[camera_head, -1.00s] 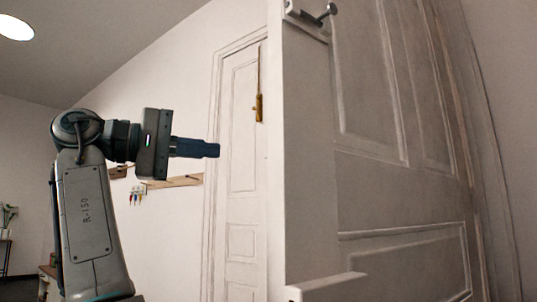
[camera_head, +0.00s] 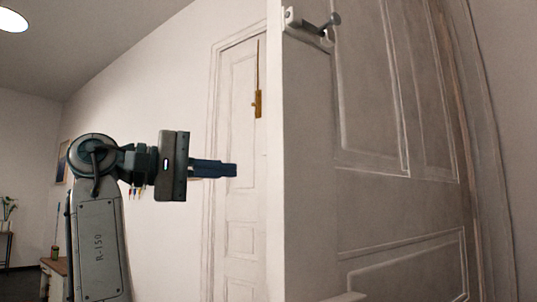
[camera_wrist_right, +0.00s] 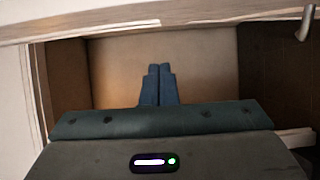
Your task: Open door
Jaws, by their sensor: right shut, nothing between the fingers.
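A large pale panelled door (camera_head: 365,205) fills the right of the head view, its edge facing me. A metal lever handle (camera_head: 318,24) sits high on it, near that edge. The right wrist view shows the closed blue fingers (camera_wrist_right: 159,85), with a metal handle (camera_wrist_right: 305,22) at the upper right.
A pale wall (camera_head: 165,90) runs along the left. A plant (camera_head: 8,208) and a low wooden cabinet (camera_head: 53,275) are at the far left.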

